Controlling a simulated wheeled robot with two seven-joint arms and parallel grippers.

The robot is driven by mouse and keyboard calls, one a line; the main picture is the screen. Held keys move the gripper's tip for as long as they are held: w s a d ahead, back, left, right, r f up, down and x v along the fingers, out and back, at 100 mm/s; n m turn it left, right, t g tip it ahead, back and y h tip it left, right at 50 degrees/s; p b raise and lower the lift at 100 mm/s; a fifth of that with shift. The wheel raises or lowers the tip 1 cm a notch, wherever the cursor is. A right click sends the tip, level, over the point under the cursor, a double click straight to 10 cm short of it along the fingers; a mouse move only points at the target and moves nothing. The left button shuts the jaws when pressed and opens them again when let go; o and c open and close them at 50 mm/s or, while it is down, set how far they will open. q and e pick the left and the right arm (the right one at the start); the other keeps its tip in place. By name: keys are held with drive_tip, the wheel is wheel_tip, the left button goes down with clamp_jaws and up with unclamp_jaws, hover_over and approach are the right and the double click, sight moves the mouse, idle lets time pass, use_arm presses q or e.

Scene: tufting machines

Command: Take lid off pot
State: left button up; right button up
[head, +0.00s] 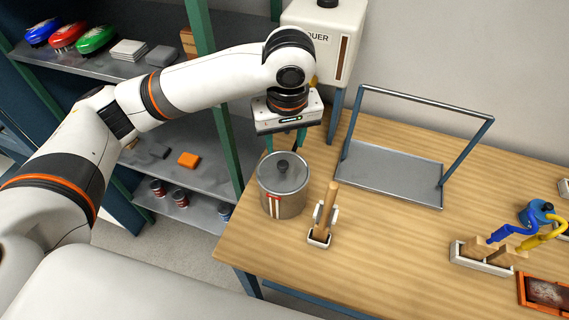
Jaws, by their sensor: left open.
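A steel pot (284,205) stands upright near the left end of the wooden table. Its glass lid (295,178) with a dark round knob (282,166) sits on top. My left gripper (285,140) hangs above and just behind the pot in the picture, pointing down. It is open and apart from the knob, with nothing seen between its fingers. The fingers are small and partly lost against the background. My right gripper is not in view.
A small holder with an upright wooden handle (327,207) stands close right of the pot. A grey metal tray (388,178) with a tall bar frame is behind it. A white dispenser (335,30) stands at the back. The table's front middle is clear.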

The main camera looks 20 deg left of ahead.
sight(283, 164)
use_arm(q)
wheel_tip(283, 164, down, 2)
drive_tip(key=shift+a+f, duration=0.1)
drive_tip(key=shift+w+f+p, duration=0.1)
drive_tip(key=shift+f+p, duration=0.25)
drive_tip(key=shift+f, duration=0.25)
drive_tip(key=f, duration=0.1)
drive_tip(key=f+p, duration=0.1)
drive_tip(key=f, duration=0.1)
drive_tip(key=shift+w+a+f, duration=0.1)
drive_tip(key=shift+a+f, duration=0.1)
drive_tip(key=shift+f, duration=0.6)
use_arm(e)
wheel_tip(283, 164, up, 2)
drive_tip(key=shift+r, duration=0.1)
use_arm(q)
clamp_jaws()
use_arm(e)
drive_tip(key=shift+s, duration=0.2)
